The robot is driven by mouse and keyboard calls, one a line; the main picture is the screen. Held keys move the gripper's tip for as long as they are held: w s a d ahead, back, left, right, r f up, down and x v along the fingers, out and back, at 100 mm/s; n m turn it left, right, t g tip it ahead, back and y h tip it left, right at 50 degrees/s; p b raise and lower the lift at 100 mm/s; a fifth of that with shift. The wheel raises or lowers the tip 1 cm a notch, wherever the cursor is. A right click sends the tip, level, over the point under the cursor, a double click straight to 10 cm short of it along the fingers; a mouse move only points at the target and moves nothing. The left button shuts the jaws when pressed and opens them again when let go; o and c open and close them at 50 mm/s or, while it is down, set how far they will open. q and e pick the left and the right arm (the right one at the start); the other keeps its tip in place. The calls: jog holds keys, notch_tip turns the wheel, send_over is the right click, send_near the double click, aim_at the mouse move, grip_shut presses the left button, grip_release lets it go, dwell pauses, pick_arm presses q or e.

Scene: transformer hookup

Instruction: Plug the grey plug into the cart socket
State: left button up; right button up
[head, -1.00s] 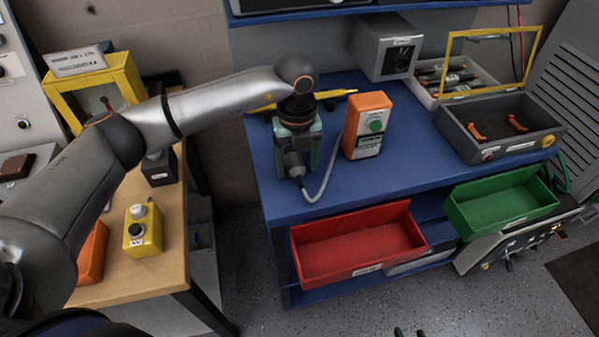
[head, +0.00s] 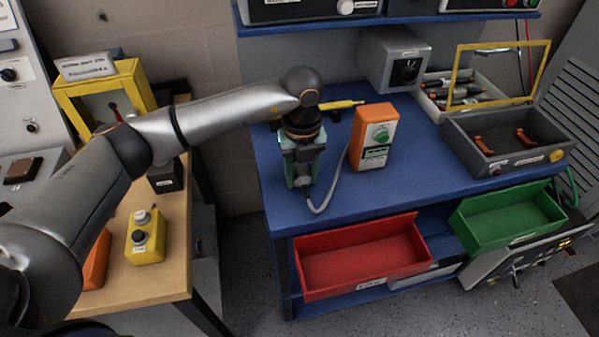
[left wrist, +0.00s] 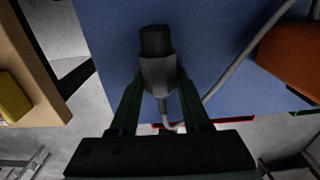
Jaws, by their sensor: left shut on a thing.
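The grey plug (left wrist: 158,75) with a black front end sits between the fingers of my left gripper (left wrist: 157,88) in the left wrist view. The fingers are shut on it, and its black end points away from the gripper. In the head view my left gripper (head: 302,168) points down over the front left of the blue bench, and the plug is mostly hidden there. A grey cable (head: 337,183) loops from the plug toward the orange tester (head: 374,138). I cannot make out which fitting is the cart socket. My right gripper is not in view.
Red (head: 360,262) and green (head: 512,212) bins sit below. A wooden table (head: 170,270) with a yellow button box (head: 146,240) stands left.

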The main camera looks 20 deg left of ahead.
aim_at(300, 175)
pick_arm(q)
jog(key=shift+r+p, duration=2.15)
jog(key=shift+r, duration=0.95)
grip_shut()
jog(key=shift+s+a+r+m, duration=0.1)
jog(key=shift+s+m, duration=0.2)
jog(key=shift+m, duration=0.9)
jog(key=m, duration=0.2)
jog(key=s+m, duration=0.1)
jog(key=m, duration=0.2)
jog(key=shift+s+a+r+m, duration=0.15)
jog(key=shift+a+r+m, duration=0.05)
jog(key=shift+r+m, duration=0.15)
jog(key=s+a+r+m+p, duration=0.1)
jog(key=s+m, duration=0.3)
jog(key=m, duration=1.3)
jog(key=s+a+r+m+p, duration=0.1)
jog(key=s+r+m, duration=0.2)
jog(key=m, duration=1.4)
jog(key=shift+s+a+m, duration=0.35)
jog(key=shift+s+a, duration=0.05)
jog(key=shift+s, duration=0.65)
